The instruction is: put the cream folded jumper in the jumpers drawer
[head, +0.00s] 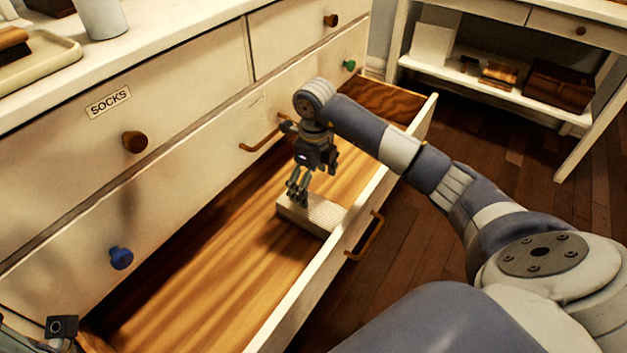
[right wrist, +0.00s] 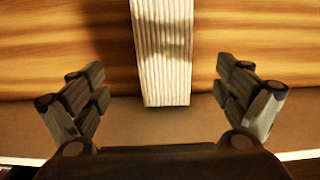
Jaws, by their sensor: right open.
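The cream folded jumper (head: 320,213) is a small ribbed block lying on the wooden floor of the open drawer (head: 215,262), against or close to its front wall. My right gripper (head: 298,196) points down just above the jumper's left end in the head view. In the right wrist view the ribbed jumper (right wrist: 163,50) lies between the two spread fingers (right wrist: 160,92), clear of both. The gripper is open and empty. The open drawer's label does not show. My left gripper's fingers are out of view; only a bit of that arm shows at the lower left.
A tray (head: 40,62) sits on the dresser top. A white shelf unit (head: 500,88) stands at the back right. The open drawer's left part is empty.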

